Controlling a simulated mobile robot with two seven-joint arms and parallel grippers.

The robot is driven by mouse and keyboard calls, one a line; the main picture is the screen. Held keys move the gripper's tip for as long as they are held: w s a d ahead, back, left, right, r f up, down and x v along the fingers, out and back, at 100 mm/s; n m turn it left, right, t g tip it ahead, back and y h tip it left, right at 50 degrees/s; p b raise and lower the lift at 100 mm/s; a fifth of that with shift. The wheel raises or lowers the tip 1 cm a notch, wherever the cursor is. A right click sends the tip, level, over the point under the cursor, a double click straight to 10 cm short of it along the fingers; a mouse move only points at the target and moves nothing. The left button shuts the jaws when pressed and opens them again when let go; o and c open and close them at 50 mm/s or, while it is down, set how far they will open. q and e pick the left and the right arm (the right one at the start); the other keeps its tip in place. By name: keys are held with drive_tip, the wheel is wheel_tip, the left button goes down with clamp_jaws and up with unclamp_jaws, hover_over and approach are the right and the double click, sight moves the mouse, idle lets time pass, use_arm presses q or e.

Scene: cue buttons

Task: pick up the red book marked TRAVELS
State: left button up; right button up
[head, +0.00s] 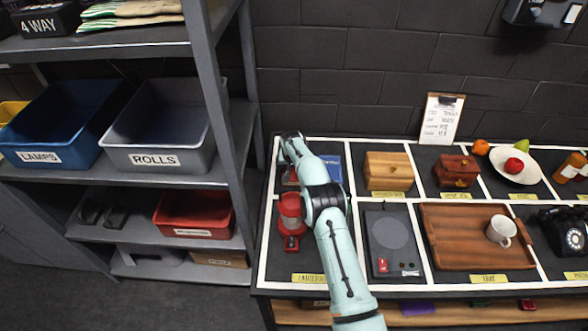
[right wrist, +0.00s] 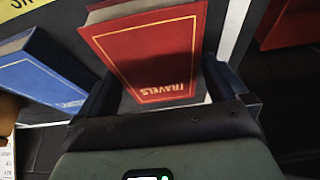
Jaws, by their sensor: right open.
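The red book marked TRAVELS (right wrist: 148,50) fills the upper middle of the right wrist view. Its cover has a gold border and gold lettering, upside down in this view. My right gripper (head: 291,142) is over the back left cell of the table in the head view. It is open, and in the right wrist view its two dark fingers show at the left and right of the book's near end. I cannot tell whether they touch it. In the head view my gripper and arm largely hide the red book. My left gripper is in neither view.
A blue book (right wrist: 42,75) lies close beside the red one, also seen in the head view (head: 333,168). A wooden box (head: 388,170) is to the right. A grey shelf post (head: 220,110) rises at the left.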

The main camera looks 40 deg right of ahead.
drive_tip(key=shift+s, duration=0.15)
drive_tip(key=c, duration=0.9)
